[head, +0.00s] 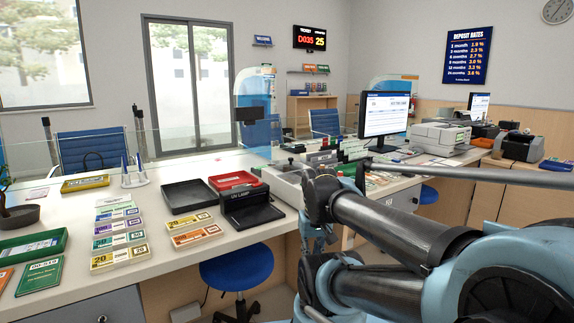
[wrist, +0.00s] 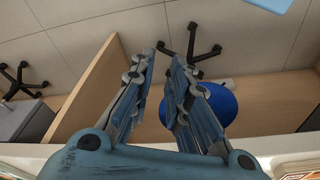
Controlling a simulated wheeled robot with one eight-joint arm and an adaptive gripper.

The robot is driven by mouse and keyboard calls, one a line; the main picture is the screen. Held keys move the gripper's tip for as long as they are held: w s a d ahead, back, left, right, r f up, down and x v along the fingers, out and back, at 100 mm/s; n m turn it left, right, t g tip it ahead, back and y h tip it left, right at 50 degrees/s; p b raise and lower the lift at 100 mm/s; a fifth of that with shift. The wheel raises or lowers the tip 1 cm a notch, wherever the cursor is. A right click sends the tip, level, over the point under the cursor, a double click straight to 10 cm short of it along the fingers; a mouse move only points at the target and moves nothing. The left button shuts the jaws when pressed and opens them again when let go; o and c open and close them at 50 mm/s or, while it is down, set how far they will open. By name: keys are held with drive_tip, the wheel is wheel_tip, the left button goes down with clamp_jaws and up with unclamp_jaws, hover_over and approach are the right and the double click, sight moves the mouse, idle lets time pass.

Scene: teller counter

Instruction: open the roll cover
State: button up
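I cannot make out a part that is clearly the roll cover. A pale grey machine (head: 286,181) sits on the counter (head: 160,220) just behind my arm in the head view, partly hidden by it. A larger white-grey machine (head: 440,137) stands farther right on the counter. I cannot tell whether either carries the roll cover. In the wrist view my gripper (wrist: 164,52) is open, with a clear gap and nothing between its fingers. It points down over the floor in front of a blue stool seat. My fingertips are not clearly visible in the head view.
A black UV lamp (head: 250,207), a red tray (head: 234,181), a black tray (head: 187,195) and several banknote bundles lie on the counter. A blue stool (head: 236,268) stands below, also visible in the wrist view (wrist: 222,105). A wooden panel (wrist: 95,90) is left of my fingers.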

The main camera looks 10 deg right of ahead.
drive_tip(key=shift+o, duration=1.4)
drive_tip(key=w+r+m, duration=0.1)
drive_tip(key=w+r, duration=0.9)
drive_tip(key=r, duration=0.3)
drive_tip(key=shift+r+g, duration=0.3)
drive_tip(key=shift+r, duration=0.1)
wheel_tip(320, 180, up, 21)
drive_tip(key=m+g, duration=0.2)
drive_tip(key=m, duration=0.1)
hover_over(286, 162)
drive_tip(key=s+d, duration=0.2)
drive_tip(key=s, duration=0.2)
drive_tip(key=f, duration=1.6)
drive_tip(key=shift+w+a+f, duration=0.15)
drive_tip(key=shift+a+f, duration=0.1)
drive_tip(key=shift+f, duration=0.1)
clamp_jaws()
